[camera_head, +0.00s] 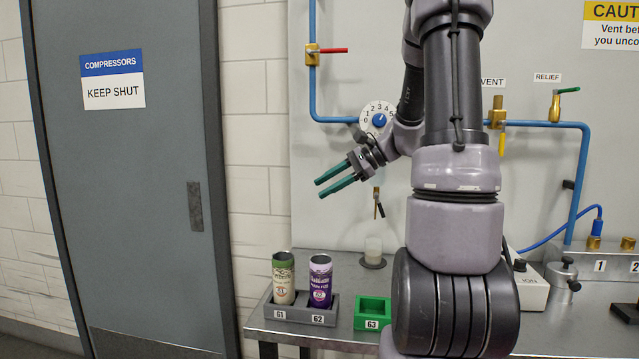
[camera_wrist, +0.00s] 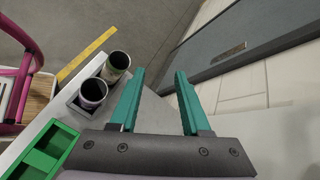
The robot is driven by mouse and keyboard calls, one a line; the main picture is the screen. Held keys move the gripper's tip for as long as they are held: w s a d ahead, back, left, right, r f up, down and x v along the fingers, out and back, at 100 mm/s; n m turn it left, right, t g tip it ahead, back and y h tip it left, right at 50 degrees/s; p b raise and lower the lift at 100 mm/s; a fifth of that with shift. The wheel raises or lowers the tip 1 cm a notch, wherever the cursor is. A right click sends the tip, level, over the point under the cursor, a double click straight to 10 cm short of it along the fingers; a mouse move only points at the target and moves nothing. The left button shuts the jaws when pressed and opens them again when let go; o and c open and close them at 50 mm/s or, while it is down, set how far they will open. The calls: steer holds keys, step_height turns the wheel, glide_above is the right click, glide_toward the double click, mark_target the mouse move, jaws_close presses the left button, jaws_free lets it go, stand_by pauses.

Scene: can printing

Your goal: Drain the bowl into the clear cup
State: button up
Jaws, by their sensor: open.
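The clear cup (camera_head: 373,246) is a small see-through cup on a dark round base on the bench, left of my arm. A small brass fitting with a dark lever (camera_head: 378,208) hangs on the panel above it. I cannot clearly make out the bowl; my gripper and arm cover that part of the panel. My gripper (camera_head: 334,186) has green fingers, spread apart and empty. It is in the air to the upper left of the cup, pointing left. In the wrist view the open fingers (camera_wrist: 160,75) have nothing between them; the cup is not seen there.
A grey holder (camera_head: 298,317) with a green can (camera_head: 283,280) and a purple can (camera_head: 320,284) stands at the bench's left end, beside a green tray (camera_head: 366,312). A dial (camera_head: 378,117), blue pipes and a red-handled valve (camera_head: 325,50) are on the panel. A grey door (camera_head: 130,200) is left.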

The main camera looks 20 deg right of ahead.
steer(key=shift+s+a+r+n+g+h, duration=0.2)
steer(key=shift+s+a+r+n, duration=0.15)
steer(key=shift+s+a, duration=0.2)
steer(key=shift+s+a+r+n+g+h, duration=0.2)
steer(key=shift+s+a+n, duration=0.25)
steer(key=shift+a, duration=0.15)
